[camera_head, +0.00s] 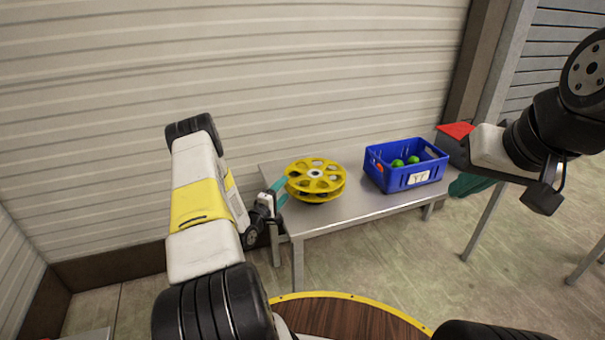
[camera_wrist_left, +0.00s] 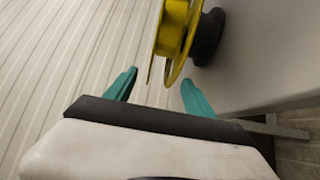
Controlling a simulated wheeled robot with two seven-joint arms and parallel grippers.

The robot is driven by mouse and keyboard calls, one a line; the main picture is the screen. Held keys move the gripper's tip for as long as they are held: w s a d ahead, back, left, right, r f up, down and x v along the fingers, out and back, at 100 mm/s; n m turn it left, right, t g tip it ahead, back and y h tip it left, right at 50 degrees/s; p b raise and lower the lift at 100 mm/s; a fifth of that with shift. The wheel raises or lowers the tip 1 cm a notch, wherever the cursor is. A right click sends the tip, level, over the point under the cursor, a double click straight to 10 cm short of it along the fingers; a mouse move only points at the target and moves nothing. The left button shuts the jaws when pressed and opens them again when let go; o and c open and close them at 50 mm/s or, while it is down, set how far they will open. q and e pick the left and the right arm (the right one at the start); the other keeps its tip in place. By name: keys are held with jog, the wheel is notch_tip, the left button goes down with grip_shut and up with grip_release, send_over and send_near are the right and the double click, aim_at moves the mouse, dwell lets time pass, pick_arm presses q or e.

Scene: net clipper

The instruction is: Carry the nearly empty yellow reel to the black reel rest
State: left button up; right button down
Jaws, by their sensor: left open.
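The yellow reel (camera_head: 316,176) lies flat on the left part of the grey metal table, its spoked upper flange showing. In the left wrist view the yellow reel (camera_wrist_left: 170,38) shows edge-on, with a dark round piece between it and the table. My left gripper (camera_head: 281,190) is open at the reel's left side. In the left wrist view its teal fingers (camera_wrist_left: 160,92) are spread, with the reel's near rim just beyond the gap; contact cannot be made out. My right gripper (camera_head: 455,150) is at the right, its fingers unclear. I cannot make out a separate black reel rest.
A blue crate (camera_head: 408,180) with green and orange-red round things stands on the table (camera_head: 345,208) to the right of the reel. A ribbed wall rises behind the table. A round wooden top with a yellow rim (camera_head: 345,318) is at the front.

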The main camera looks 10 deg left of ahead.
pick_arm(q)
jog(key=v, duration=0.3)
jog(key=shift+r, duration=0.1)
jog(key=w+r+m+g+y, duration=0.1)
jog(key=w+r+m+g, duration=0.15)
jog(key=r, duration=0.55)
jog(key=w+r+m+g+y, duration=0.1)
jog(key=w+r+m, duration=0.1)
jog(key=r+m, duration=0.35)
jog(key=s+d+r+m+g+y, duration=0.15)
jog(key=s+r, duration=0.25)
jog(key=r, duration=0.4)
jog(key=s+d+r+g, duration=0.1)
jog(key=s+d+r, duration=0.25)
jog(key=r, duration=0.35)
jog(key=s+d+r+m+g, duration=0.1)
jog(key=s+d+r+m, duration=0.1)
jog(key=s, duration=0.8)
jog(key=s+d+r+m+g+h, duration=0.1)
jog(key=s+d+r+m+g, duration=0.1)
jog(key=s, duration=0.9)
jog(key=s+d+r+m+g, duration=0.2)
jog(key=s+d+r, duration=0.2)
jog(key=s, duration=0.6)
jog(key=shift+s+d+h, duration=0.35)
jog(key=shift+s+d, duration=0.05)
jog(key=shift+d, duration=0.5)
jog(key=shift+m, duration=0.25)
